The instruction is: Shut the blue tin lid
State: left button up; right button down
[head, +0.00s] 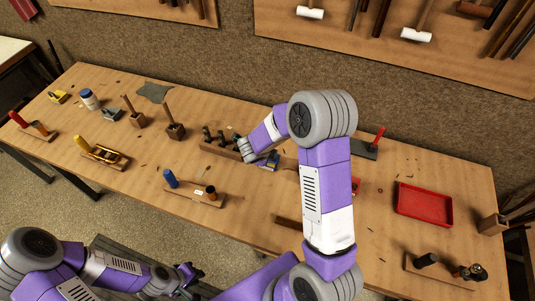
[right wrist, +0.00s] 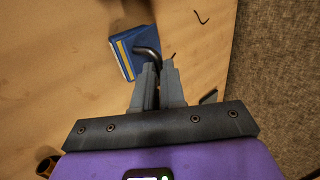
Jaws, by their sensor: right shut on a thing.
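In the right wrist view the blue tin (right wrist: 122,60), with a yellow stripe, is just left of my fingertips. I cannot tell how far its lid is open. My right gripper (right wrist: 158,65) is shut on a dark bent rod (right wrist: 147,50), whose curved end reaches toward the tin. In the head view my right arm hides part of the bench around it. My left gripper (head: 194,275) hangs low in front of the bench, apparently open and empty, away from the tin.
A wooden rack with dark pieces (head: 222,142) stands left of the blue tin. A red tray (head: 424,204) is on the right. The bench between block and tray is partly hidden by my arm.

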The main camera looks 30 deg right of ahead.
jog(key=shift+s, duration=0.1)
dwell(0.5)
jog(key=c, duration=1.2)
grip_release()
jog(key=p+v, duration=0.1)
jog(key=v, duration=0.6)
jog(key=shift+a+p, duration=0.25)
jog(key=shift+p, duration=0.15)
jog(key=shift+s+r, duration=0.15)
